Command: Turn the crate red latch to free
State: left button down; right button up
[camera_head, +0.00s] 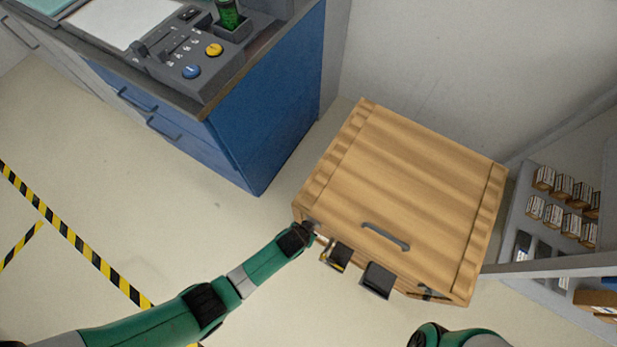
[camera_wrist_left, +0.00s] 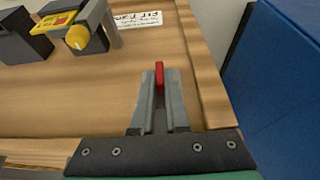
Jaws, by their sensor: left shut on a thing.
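The wooden crate (camera_head: 425,175) stands on the floor in the middle of the head view, with a dark handle (camera_head: 385,237) on its lid. My left gripper (camera_head: 314,233) is at the crate's near left corner. In the left wrist view, my left gripper (camera_wrist_left: 160,88) is shut on the red latch (camera_wrist_left: 159,75), a narrow red bar between its two grey fingers against the wooden face (camera_wrist_left: 95,100). The latch's lower part is hidden by the fingers. In the head view the latch is hidden. Only a green part of my right arm shows at the bottom; its gripper is out of view.
A dark box with a yellow knob (camera_wrist_left: 78,37) and a white label (camera_wrist_left: 138,19) are on the crate's face. A dark block (camera_head: 377,281) juts from its front. A blue cabinet (camera_head: 262,110) stands close at left, a shelf (camera_head: 520,225) at right. The floor at left is clear.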

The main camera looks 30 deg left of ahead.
pick_arm(q)
jog(key=shift+a+h, duration=0.1)
jog(key=shift+h, duration=0.2)
jog(key=shift+a+f+n+h+b, duration=0.15)
jog(key=shift+a+n+h+b, duration=0.3)
jog(key=shift+h, duration=1)
jog(key=shift+f+n+h+b, duration=0.1)
jog(key=shift+n+h+b, duration=0.35)
jog(key=shift+h, duration=1)
jog(key=shift+s, duration=0.1)
jog(key=c, duration=0.9)
grip_release()
